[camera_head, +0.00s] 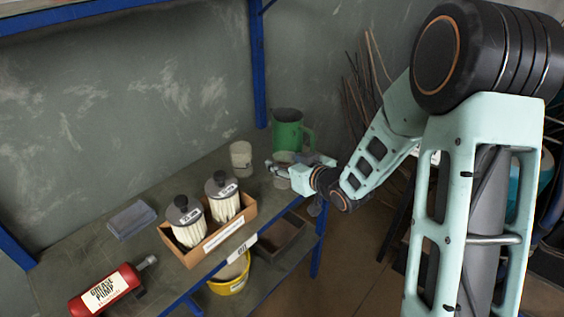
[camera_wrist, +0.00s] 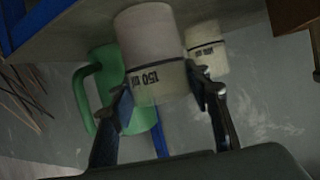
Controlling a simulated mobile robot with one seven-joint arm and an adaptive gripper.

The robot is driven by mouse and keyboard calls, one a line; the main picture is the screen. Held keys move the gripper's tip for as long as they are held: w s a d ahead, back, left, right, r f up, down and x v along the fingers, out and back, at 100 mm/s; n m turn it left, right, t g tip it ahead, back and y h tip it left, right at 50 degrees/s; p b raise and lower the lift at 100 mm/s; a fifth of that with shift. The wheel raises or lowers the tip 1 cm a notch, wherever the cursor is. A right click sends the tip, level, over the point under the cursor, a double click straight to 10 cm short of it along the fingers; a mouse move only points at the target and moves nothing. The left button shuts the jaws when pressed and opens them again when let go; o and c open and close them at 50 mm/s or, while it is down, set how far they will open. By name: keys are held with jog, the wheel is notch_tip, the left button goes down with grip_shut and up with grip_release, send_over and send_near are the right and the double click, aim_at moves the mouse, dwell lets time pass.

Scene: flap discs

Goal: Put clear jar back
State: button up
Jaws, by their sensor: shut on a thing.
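My gripper (camera_wrist: 160,100) is shut on a pale, cloudy jar (camera_wrist: 150,35) marked "150"; one finger lies on each side of it. The wrist view is upside down, so the jar is about upright with its base toward the bench top. I cannot tell whether the base touches the bench. In the head view my gripper (camera_head: 279,169) is at the right end of the bench, and its fingers partly hide the held jar (camera_head: 283,157). A second pale jar (camera_head: 241,158) stands to the left; it also shows in the wrist view (camera_wrist: 207,50).
A green jug (camera_head: 287,130) stands just behind the held jar. A cardboard box (camera_head: 215,238) with two dark-lidded canisters is nearer on the bench (camera_head: 95,235). A yellow bucket (camera_head: 228,288) sits below.

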jog(key=shift+f, duration=0.1)
jog(key=o, duration=1.4)
jog(key=shift+s+d+r, duration=0.2)
jog(key=shift+r, duration=0.1)
jog(key=shift+v, duration=5.7)
